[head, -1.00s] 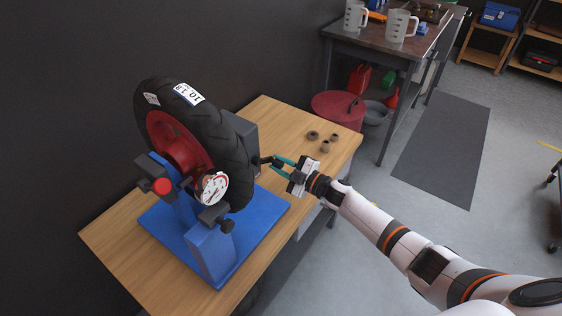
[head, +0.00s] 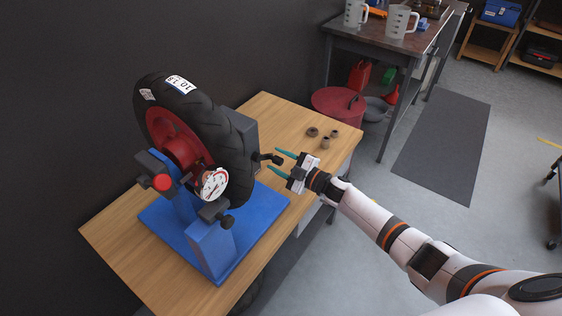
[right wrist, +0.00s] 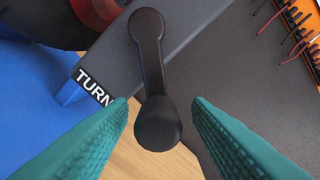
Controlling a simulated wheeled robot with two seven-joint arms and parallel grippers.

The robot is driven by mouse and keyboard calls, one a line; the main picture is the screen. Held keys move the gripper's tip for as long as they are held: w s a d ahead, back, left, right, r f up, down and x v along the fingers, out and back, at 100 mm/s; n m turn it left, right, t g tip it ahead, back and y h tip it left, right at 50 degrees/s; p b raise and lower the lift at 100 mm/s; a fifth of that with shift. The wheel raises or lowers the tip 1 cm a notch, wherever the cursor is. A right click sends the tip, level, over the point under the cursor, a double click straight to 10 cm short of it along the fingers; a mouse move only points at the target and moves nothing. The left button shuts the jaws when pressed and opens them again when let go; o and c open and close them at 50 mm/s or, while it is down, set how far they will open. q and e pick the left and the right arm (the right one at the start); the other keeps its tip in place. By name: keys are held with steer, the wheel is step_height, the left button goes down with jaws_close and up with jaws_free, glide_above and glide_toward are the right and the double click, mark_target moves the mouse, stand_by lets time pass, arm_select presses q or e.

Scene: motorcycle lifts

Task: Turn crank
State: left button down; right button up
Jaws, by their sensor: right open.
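The black crank (head: 268,158) sticks out from the right side of the dark grey box (head: 240,130) on the blue wheel stand (head: 212,252). In the right wrist view the crank arm (right wrist: 148,55) ends in a round black knob (right wrist: 158,124). A label reading "TURN" (right wrist: 94,86) is on the box edge. My right gripper (head: 274,161) is open; its teal fingers lie on either side of the knob, with visible gaps and no clear contact. The stand holds a black tire (head: 205,120) on a red rim (head: 178,140) and a white dial gauge (head: 214,184). My left gripper is not in view.
The stand rests on a wooden bench (head: 120,232) against a dark wall.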

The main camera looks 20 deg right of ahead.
steer(key=b+v, duration=0.1)
steer(key=v, duration=1.1)
steer(key=s+d+f+m+g+h, duration=0.1)
steer(key=s+d+f+m+h, duration=0.2)
steer(key=f, duration=0.6)
steer(key=s+f+m+g+h, duration=0.25)
steer(key=s+f, duration=0.25)
steer(key=f, duration=0.4)
steer(key=s+d+f+m+h, duration=0.2)
steer(key=s+f+m+h, duration=0.15)
steer(key=f, duration=0.55)
steer(key=s+a+f+m+g, duration=0.1)
steer(key=s+a+f+g, duration=0.2)
steer(key=s, duration=0.9)
steer(key=s+a+f+m+g+h, duration=0.1)
steer(key=s+f+g, duration=0.3)
steer(key=s+f, duration=0.5)
steer(key=s+a+f+m+g, duration=0.3)
steer(key=s+f, duration=0.3)
steer(key=s, duration=0.8)
steer(key=shift+s+a+h, duration=0.3)
steer(key=shift+a, duration=0.5)
